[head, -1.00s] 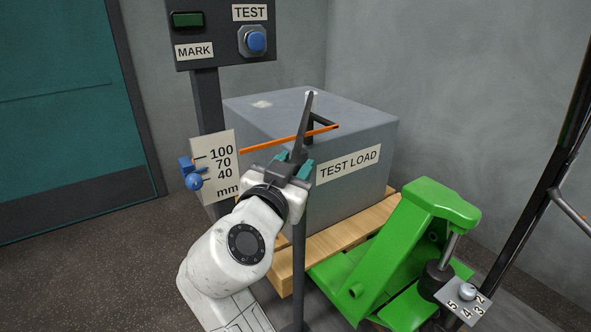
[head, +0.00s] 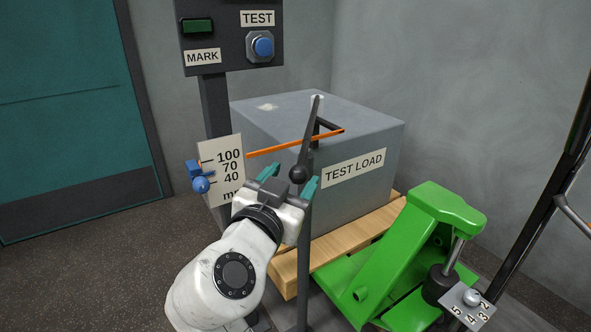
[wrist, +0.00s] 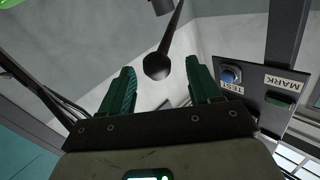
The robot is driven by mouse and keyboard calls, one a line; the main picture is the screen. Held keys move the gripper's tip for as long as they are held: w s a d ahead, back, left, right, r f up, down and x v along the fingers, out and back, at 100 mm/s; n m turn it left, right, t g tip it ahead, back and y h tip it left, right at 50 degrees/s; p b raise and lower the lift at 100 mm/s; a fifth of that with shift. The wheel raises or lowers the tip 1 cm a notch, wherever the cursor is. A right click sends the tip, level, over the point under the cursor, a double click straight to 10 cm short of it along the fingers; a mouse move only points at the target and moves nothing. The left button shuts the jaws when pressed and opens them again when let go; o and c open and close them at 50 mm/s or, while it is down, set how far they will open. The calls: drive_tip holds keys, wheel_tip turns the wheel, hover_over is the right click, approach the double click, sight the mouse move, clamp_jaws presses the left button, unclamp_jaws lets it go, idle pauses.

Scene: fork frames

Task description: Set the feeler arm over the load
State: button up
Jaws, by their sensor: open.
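A dark tapered bar (head: 311,130) with a black ball knob (head: 298,173) at its near end stands by a thin upright post (head: 304,250). Its far end reaches over the top of the grey TEST LOAD box (head: 270,125). A thin orange rod (head: 290,145) runs from beside the scale plate to a dark bracket at the box; I cannot tell which piece is the feeler arm. My gripper (head: 289,180) is open just below the knob. In the wrist view the knob (wrist: 157,66) shows between my open fingers (wrist: 160,80), with clear gaps both sides.
The scale plate (head: 222,150) with blue knobs (head: 200,184) is left of my gripper. The TEST button (head: 263,47) and MARK panel are above. The box sits on a wooden pallet (head: 350,232), with a green pallet jack (head: 400,255) at right. Open floor lies left.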

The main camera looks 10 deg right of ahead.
drive_tip(key=p+v, duration=0.1)
drive_tip(key=v, duration=0.6)
drive_tip(key=shift+s+a, duration=0.2)
drive_tip(key=shift+s, duration=0.05)
drive_tip(key=s+d+f+n+g+y, duration=0.2)
drive_tip(key=s+d+f+g, duration=0.2)
drive_tip(key=d+f, duration=0.7)
drive_tip(key=s+d+f+n+g+y, duration=0.2)
drive_tip(key=s+d+f+g, duration=0.35)
drive_tip(key=f, duration=0.85)
drive_tip(key=s+d+f+n+g+y+p, duration=0.1)
drive_tip(key=s+d+f+n+g+y, duration=0.15)
drive_tip(key=s+f, duration=0.55)
drive_tip(key=s+d+f+n+g+y, duration=0.2)
drive_tip(key=s+f+y, duration=0.15)
drive_tip(key=s, duration=0.85)
wheel_tip(320, 180, up, 31)
drive_tip(key=p, duration=3.2)
drive_tip(key=shift+d+r, duration=0.2)
